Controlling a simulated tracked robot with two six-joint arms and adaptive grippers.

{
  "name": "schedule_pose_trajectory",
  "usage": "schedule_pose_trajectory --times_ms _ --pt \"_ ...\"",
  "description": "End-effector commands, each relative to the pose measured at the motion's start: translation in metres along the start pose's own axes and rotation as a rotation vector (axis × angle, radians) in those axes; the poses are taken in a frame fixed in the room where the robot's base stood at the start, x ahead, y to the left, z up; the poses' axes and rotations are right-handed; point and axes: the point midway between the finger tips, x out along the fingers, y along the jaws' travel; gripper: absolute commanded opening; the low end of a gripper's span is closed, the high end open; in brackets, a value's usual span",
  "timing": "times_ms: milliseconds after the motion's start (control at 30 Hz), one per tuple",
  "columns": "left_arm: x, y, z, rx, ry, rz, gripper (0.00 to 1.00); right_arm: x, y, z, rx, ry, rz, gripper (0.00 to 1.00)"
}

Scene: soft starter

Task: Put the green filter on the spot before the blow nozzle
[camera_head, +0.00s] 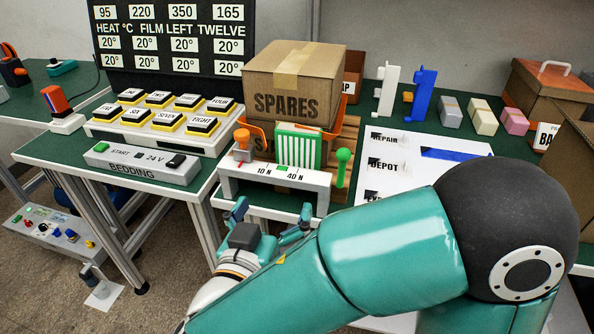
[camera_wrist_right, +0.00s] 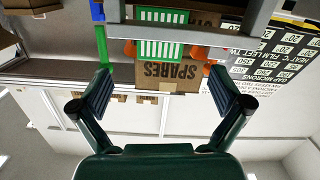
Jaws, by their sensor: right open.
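The green filter (camera_head: 298,148), a green frame with white pleats, stands upright at the white stand (camera_head: 275,178) marked 10 N and 40 N, in front of the SPARES box. It also shows in the right wrist view (camera_wrist_right: 160,47), beyond the fingertips. My right gripper (camera_head: 270,215) is open and empty, below and in front of the stand, apart from the filter. Its spread fingers show in the right wrist view (camera_wrist_right: 162,88). I cannot tell for sure which thing is the blow nozzle or where the spot before it lies. My left gripper is out of view.
The SPARES box (camera_head: 293,80) rises right behind the filter. A button panel (camera_head: 165,120) stands left, a white labelled sheet (camera_head: 400,165) lies right. My right arm covers the front right.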

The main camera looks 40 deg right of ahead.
Motion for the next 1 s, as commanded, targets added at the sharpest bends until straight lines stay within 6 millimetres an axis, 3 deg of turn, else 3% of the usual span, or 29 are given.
schedule_pose_trajectory --times_ms 100,200,600,1000 --pt "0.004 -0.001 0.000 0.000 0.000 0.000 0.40 -0.003 0.003 -0.020 0.107 0.079 -0.006 1.00" --pt "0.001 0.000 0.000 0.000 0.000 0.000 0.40 0.007 0.004 -0.026 0.126 0.093 -0.003 1.00" --pt "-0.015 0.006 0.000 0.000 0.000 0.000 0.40 0.088 0.005 -0.033 0.119 0.090 0.000 1.00" --pt "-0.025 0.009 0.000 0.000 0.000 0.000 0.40 0.122 0.003 -0.037 0.118 0.090 -0.003 1.00"
